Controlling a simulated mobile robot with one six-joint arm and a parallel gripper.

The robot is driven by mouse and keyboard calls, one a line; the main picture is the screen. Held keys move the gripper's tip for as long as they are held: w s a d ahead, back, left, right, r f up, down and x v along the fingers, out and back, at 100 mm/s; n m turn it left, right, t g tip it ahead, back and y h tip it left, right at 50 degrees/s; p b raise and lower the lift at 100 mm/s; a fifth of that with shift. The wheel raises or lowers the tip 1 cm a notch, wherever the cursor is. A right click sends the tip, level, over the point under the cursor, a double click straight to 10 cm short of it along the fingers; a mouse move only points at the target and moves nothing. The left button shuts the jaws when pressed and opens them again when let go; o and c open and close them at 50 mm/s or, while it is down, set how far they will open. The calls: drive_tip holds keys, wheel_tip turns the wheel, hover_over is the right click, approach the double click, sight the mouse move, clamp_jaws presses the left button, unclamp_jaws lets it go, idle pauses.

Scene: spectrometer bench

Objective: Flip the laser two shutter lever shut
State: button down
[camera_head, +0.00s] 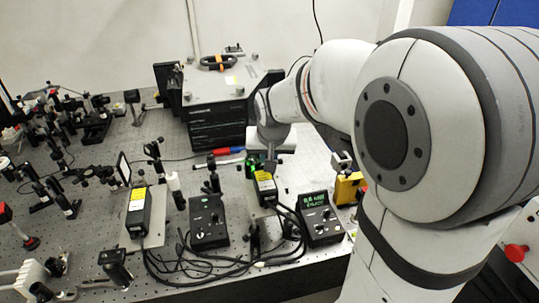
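Two black laser heads with yellow labels stand on the perforated bench (95,250). One laser head (138,212) is left of centre, on a light base plate. The other laser head (265,187) is nearer the middle, with a green glow at its far end. I cannot read which is laser two. My gripper (256,166) points down at the far end of the middle laser head, by the glow. Its fingers are small and partly hidden, so contact and opening cannot be told. No shutter lever can be made out clearly.
A control box (320,220) with a lit green display stands right of the middle laser; another control box (208,222) stands left. Black cables (215,268) lie along the front. Optic mounts crowd the left. A dark instrument rack (217,122) stands behind.

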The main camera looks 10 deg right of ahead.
drive_tip(key=shift+a+h+b, duration=0.25)
drive_tip(key=shift+h+b, duration=0.05)
drive_tip(key=shift+h, duration=0.1)
drive_tip(key=c, duration=1.5)
unclamp_jaws()
drive_tip(key=shift+o, duration=0.2)
drive_tip(key=shift+r, duration=0.1)
drive_tip(key=v, duration=0.7)
drive_tip(key=shift+s+r+b, duration=0.2)
drive_tip(key=shift+r+b, duration=0.05)
drive_tip(key=shift+b, duration=0.05)
